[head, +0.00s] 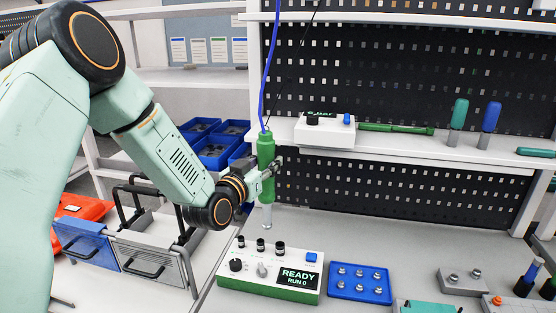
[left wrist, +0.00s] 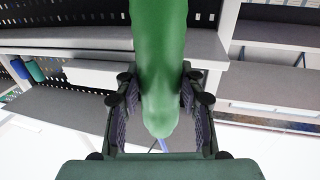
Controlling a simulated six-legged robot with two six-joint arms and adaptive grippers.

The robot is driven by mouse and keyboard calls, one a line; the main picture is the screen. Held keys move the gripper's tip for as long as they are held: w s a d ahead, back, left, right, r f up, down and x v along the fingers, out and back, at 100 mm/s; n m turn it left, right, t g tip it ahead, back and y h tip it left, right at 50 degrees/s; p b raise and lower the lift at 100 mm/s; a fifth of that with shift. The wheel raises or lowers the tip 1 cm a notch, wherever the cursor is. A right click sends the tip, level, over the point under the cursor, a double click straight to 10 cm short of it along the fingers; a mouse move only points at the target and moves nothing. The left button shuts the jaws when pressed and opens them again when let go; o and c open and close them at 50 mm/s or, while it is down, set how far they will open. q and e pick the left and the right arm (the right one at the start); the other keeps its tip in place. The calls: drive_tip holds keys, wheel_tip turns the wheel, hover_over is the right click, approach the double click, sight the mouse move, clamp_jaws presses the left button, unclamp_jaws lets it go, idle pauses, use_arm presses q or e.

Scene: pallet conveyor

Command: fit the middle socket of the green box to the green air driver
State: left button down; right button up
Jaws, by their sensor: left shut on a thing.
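The green air driver (head: 266,160) hangs upright on a blue hose, its silver tip (head: 267,222) pointing down. My left gripper (head: 268,172) is shut on the driver's body; in the left wrist view its two fingers press on either side of the green driver (left wrist: 160,80). The green box (head: 250,286) stands on the bench, with a white top and a display reading READY, RUN 0. Three dark sockets stand along its back edge; the middle socket (head: 261,244) is just below the driver's tip in the picture. A gap shows between them; their depth alignment is unclear. My right gripper is out of view.
A blue tray (head: 361,294) with several metal pieces lies right of the green box. A grey block (head: 463,282) with metal pieces is further right. A shelf (head: 400,143) with a white box and drivers runs behind. Bins stand at left.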

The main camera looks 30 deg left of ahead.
use_arm(q)
drive_tip(key=shift+s+a+r+p, duration=0.1)
drive_tip(key=shift+a+r+p, duration=0.05)
drive_tip(key=shift+a, duration=0.3)
drive_tip(key=shift+s+a+r+p, duration=0.1)
drive_tip(key=shift+a+r+p, duration=0.05)
drive_tip(key=shift+a, duration=0.25)
drive_tip(key=shift+s+a+f, duration=0.1)
drive_tip(key=shift+a, duration=0.15)
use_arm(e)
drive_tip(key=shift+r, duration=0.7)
use_arm(q)
drive_tip(key=shift+d, duration=0.1)
wheel_tip(320, 180, down, 3)
drive_tip(key=shift+f+b, duration=0.1)
drive_tip(key=shift+b, duration=1.1)
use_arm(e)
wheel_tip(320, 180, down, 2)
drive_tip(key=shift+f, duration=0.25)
